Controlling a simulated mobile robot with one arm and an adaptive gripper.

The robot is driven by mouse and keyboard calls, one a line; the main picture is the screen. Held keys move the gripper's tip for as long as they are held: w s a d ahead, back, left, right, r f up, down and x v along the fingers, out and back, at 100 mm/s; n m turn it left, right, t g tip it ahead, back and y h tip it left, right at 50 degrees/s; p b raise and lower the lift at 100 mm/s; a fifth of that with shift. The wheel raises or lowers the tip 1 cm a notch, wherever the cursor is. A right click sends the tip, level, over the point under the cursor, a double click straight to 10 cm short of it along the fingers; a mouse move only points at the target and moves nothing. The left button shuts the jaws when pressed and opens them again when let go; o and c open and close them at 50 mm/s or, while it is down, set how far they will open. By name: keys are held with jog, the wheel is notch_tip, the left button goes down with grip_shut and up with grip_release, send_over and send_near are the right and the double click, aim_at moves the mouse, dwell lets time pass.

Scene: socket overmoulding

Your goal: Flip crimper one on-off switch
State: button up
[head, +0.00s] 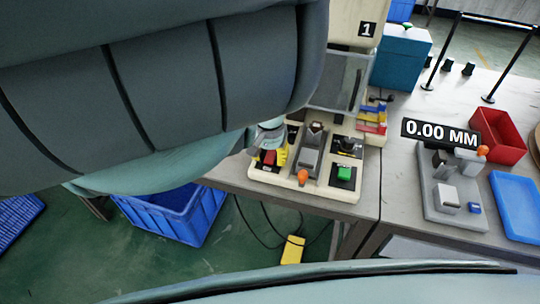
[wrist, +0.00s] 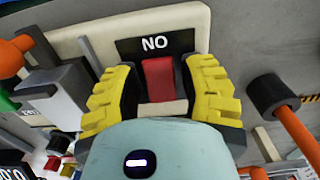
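Crimper one (head: 345,72), a cream machine with a "1" label, stands on the bench in the head view. Its base (head: 310,190) carries the controls. In the wrist view the red on-off switch (wrist: 158,78) sits under a black plate that reads "NO", which is "ON" upside down. My gripper (wrist: 160,88) is open, with one yellow finger on each side of the switch. Dark gaps show between switch and fingers, and I cannot tell whether either touches. In the head view my gripper (head: 271,157) is at the base's left front corner, partly hiding the switch.
An orange-tipped lever (head: 302,177) and a green button (head: 344,173) sit close to the right of my gripper. A measuring station (head: 448,203), a red bin (head: 499,135) and a blue tray (head: 518,205) are farther right. A blue crate (head: 175,214) is on the floor.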

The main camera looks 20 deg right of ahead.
grip_shut()
